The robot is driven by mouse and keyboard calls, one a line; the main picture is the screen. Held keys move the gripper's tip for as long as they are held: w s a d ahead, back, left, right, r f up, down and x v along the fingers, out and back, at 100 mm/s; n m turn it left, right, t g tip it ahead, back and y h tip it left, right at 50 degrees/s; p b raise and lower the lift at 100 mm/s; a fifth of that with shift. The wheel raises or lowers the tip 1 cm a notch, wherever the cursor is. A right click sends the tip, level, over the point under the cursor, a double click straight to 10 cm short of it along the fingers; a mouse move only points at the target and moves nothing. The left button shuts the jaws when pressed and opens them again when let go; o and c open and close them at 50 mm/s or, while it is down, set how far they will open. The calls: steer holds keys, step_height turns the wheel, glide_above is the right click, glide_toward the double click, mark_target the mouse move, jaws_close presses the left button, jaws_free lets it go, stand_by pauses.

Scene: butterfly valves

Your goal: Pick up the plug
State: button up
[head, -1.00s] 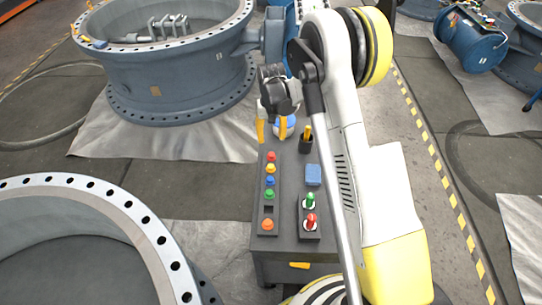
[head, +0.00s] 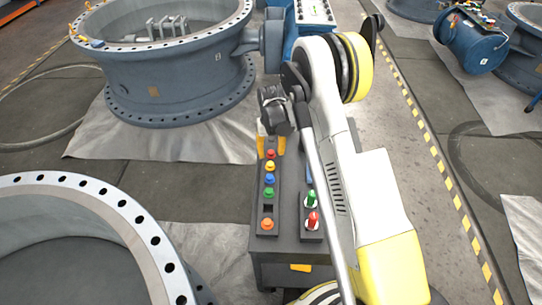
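My gripper (head: 270,147) points down over the far end of a dark workbench (head: 283,262), its orange fingers just beyond the row of coloured buttons. Its opening and anything between the fingers are too small to make out. No item is clearly recognisable as the plug. A green-topped piece (head: 310,198) and a red-topped piece (head: 313,219) stand upright on a dark block at the bench's right, apart from the gripper. The blue-and-white round item and the yellow piece in a black holder at the far end are hidden behind my gripper and arm.
A dark strip with coloured buttons (head: 269,180) lies along the bench's left. A blue block (head: 309,173) is mostly hidden by my arm. Large flanged valve bodies stand behind (head: 175,85) and at front left (head: 125,210). Open floor lies right of my arm.

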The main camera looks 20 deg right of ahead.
steer(key=c, duration=0.7)
